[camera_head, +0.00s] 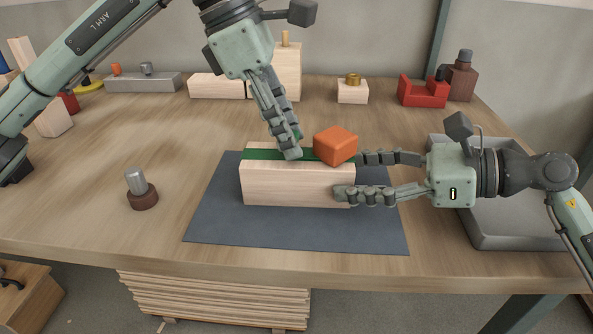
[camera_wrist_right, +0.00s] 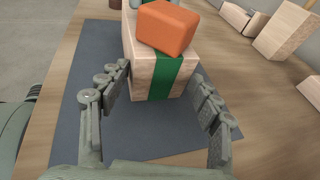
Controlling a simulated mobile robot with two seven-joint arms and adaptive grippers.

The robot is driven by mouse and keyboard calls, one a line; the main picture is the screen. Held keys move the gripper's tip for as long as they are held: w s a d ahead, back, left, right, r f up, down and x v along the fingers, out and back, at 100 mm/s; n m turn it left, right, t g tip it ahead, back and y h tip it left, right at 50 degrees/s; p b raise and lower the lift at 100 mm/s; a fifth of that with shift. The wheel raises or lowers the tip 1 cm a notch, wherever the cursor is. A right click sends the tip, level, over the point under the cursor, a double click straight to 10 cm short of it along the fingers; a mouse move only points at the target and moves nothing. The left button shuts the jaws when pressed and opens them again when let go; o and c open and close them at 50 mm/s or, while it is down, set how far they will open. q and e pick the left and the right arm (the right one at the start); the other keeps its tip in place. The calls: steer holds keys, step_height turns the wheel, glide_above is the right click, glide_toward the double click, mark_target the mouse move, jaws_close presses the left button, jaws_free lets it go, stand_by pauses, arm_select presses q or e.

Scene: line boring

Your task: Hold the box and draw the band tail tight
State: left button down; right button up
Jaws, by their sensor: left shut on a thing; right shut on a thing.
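The box (camera_head: 285,187) is a pale wooden block lying lengthwise on a dark mat. A green band (camera_head: 262,154) runs along its top and down its right end; the right wrist view shows the band (camera_wrist_right: 160,86) on that end. An orange block (camera_head: 336,146) sits on top, over the band. My left gripper (camera_head: 289,152) points down at the box top, its fingers close together on the band's tail; the fingertips hide the pinched part. My right gripper (camera_head: 350,176) comes from the right, its fingers either side of the box's right end.
The dark mat (camera_head: 300,233) lies under the box. A grey tray (camera_head: 515,236) is under my right arm. A metal-topped knob (camera_head: 139,190) stands at left. Wooden blocks, a red holder (camera_head: 422,92) and a brown bottle (camera_head: 461,80) stand at the back. The left tabletop is mostly clear.

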arm_select(q)
steer(key=shift+a, duration=2.2)
arm_select(e)
steer(key=shift+w, duration=0.1)
arm_select(q)
steer(key=c, duration=1.1)
jaws_free()
steer(key=shift+v, duration=6)
arm_select(e)
steer(key=o, duration=1.6)
